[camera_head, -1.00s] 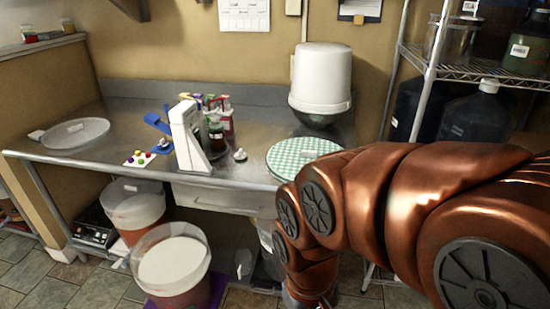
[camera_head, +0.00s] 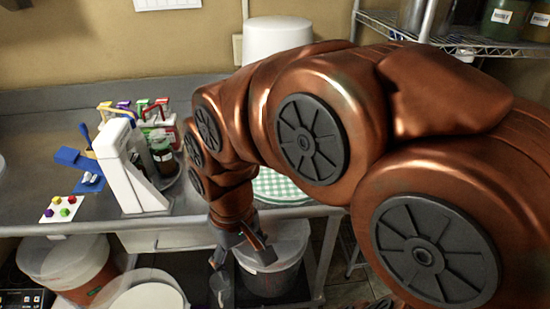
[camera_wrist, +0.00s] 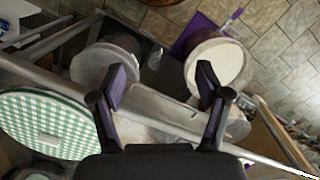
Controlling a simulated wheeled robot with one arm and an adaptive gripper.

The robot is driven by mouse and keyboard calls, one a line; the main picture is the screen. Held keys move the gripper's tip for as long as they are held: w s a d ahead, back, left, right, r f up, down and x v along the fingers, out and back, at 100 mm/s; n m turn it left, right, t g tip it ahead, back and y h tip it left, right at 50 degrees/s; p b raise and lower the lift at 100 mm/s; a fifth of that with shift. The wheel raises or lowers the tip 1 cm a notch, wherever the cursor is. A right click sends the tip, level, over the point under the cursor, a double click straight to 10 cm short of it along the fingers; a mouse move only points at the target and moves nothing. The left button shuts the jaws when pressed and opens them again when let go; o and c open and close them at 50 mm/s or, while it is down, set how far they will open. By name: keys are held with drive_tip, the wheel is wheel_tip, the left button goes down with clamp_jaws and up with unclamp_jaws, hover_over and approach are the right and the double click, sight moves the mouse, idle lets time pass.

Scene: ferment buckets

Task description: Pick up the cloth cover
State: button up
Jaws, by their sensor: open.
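The cloth cover (camera_head: 278,190) is a round green-and-white gingham piece on the metal counter near its front edge, partly hidden behind my arm. In the wrist view the cover (camera_wrist: 45,115) shows more fully at the left, with a small pale label on it. My gripper (camera_head: 238,258) hangs down in front of the counter edge, left of and lower than the cover in the head view. In the wrist view my gripper (camera_wrist: 161,72) is open, its two dark fingers apart with nothing held. The cover lies outside the fingers, to their left.
A lidded bucket (camera_head: 272,278) stands below the counter close to my gripper. Other buckets (camera_head: 65,262) stand on the left. A white stand (camera_head: 130,165) and small bottles are on the counter. A white container (camera_head: 270,38) stands behind my arm. Wire shelves (camera_head: 480,42) are at right.

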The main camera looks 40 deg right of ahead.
drive_tip(key=shift+o, duration=1)
drive_tip(key=w+d+m+t+b, duration=0.1)
drive_tip(key=w+d+m+t, duration=0.1)
drive_tip(key=w+d, duration=0.6)
drive_tip(key=w, duration=0.3)
drive_tip(key=shift+r, duration=0.15)
drive_tip(key=w+d+m+h+b, duration=0.1)
drive_tip(key=w+d, duration=0.2)
drive_tip(key=d, duration=0.5)
drive_tip(key=w+d+m+t+h+b, duration=0.1)
drive_tip(key=w+d+m, duration=0.1)
drive_tip(key=d, duration=0.7)
drive_tip(key=w+d+m+t, duration=0.1)
drive_tip(key=w+d, duration=0.3)
drive_tip(key=d, duration=0.4)
drive_tip(key=shift+w+d+f+m+h+b, duration=0.3)
drive_tip(key=shift+w+d+f+h+b, duration=0.05)
drive_tip(key=shift+d+h+b, duration=0.05)
drive_tip(key=shift+p+x, duration=1)
drive_tip(key=shift+x, duration=2.7)
drive_tip(key=shift+w+a+r, duration=0.1)
drive_tip(key=shift+w+a, duration=0.1)
drive_tip(key=c, duration=1.3)
